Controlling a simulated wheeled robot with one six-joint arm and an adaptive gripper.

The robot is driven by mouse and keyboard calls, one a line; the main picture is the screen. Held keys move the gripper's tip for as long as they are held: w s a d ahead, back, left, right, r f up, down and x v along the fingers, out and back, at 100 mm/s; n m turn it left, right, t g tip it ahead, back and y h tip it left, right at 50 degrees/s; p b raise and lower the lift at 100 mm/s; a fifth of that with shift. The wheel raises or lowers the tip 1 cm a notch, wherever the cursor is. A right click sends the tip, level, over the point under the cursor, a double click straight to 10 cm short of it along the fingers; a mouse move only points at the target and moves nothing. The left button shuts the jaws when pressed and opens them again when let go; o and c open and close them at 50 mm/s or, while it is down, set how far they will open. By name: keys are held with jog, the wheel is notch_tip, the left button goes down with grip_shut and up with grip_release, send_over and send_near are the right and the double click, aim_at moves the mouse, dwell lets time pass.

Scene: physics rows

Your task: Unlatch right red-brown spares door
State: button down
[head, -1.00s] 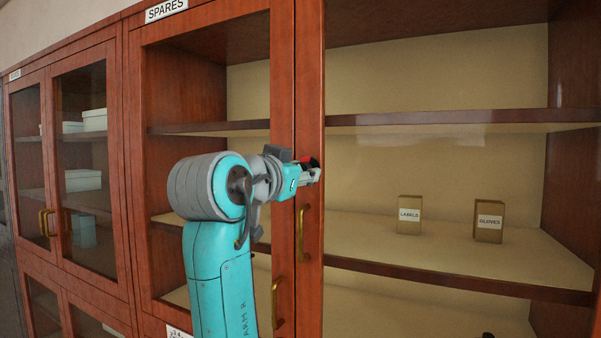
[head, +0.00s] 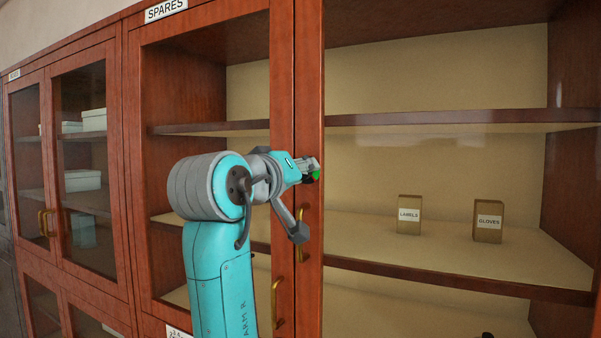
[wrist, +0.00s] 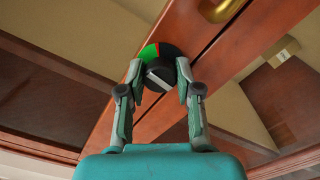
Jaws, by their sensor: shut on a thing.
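The right red-brown spares door (head: 309,80) stands beside the left door's stile and looks closed. A round black latch knob (wrist: 172,53) with a pale grip bar sits on its frame in the wrist view. A green patch and a thin red strip show at the knob's edge. In the head view only a bit of green shows past my gripper (head: 306,172). In the wrist view my gripper (wrist: 159,73) has one finger on each side of the knob's bar, shut on it. The knob is mostly hidden in the head view.
A brass handle (head: 300,245) is on the right door below the knob; another (head: 276,303) is on the left door. Boxes marked LABELS (head: 409,214) and GLOVES (head: 488,221) stand on a shelf behind the glass. A SPARES sign (head: 166,10) is above.

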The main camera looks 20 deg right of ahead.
jog(key=shift+n, duration=0.9)
jog(key=c, duration=0.8)
grip_release()
jog(key=v, duration=1.2)
jog(key=shift+w, duration=0.1)
